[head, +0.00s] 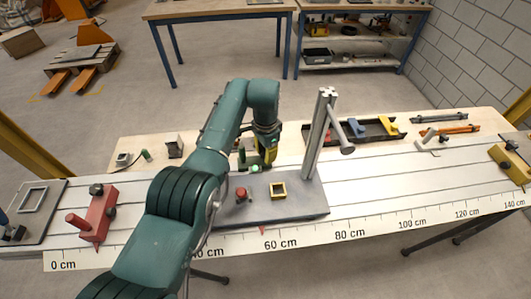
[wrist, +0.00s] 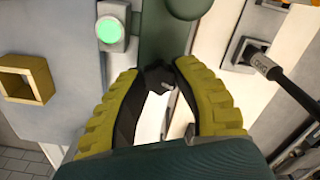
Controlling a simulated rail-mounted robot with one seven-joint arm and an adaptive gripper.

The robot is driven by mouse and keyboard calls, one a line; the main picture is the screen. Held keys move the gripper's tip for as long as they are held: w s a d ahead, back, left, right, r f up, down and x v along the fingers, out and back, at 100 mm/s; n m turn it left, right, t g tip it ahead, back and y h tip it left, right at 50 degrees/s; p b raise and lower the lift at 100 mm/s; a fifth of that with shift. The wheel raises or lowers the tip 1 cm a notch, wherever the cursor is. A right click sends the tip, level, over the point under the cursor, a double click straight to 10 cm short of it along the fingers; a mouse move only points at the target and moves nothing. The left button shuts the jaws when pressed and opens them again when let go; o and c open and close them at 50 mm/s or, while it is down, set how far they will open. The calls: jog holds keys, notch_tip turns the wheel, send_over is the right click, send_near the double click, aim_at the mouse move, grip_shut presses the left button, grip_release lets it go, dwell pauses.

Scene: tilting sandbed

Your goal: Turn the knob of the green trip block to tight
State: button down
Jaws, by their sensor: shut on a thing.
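The dark green trip block (wrist: 165,35) shows at the top middle of the wrist view, with a round green end (wrist: 188,5) at the top edge. Its black knob (wrist: 155,78) sits between the fingertips of my gripper (wrist: 158,85). My yellow-ridged fingers are closed around the knob, their black pads partly covering it. In the head view my gripper (head: 265,152) points down just behind the grey plate, and my arm and gripper hide most of the block. The knob's pointer or marking cannot be read.
The grey plate (head: 310,205) carries a post (head: 319,135), a yellow square frame (head: 278,190) and a red button (head: 241,194). A lit green lamp (wrist: 110,30) is beside the block. A red block (head: 98,218) stands left, a yellow block (head: 508,162) far right. A cabled plug (wrist: 258,58) is close on the right.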

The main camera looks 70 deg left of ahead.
jog(key=m, duration=0.4)
jog(key=shift+f+m, duration=0.15)
jog(key=shift+m, duration=0.25)
dwell(0.4)
jog(key=c, duration=0.7)
grip_release()
notch_tip(320, 180, up, 12)
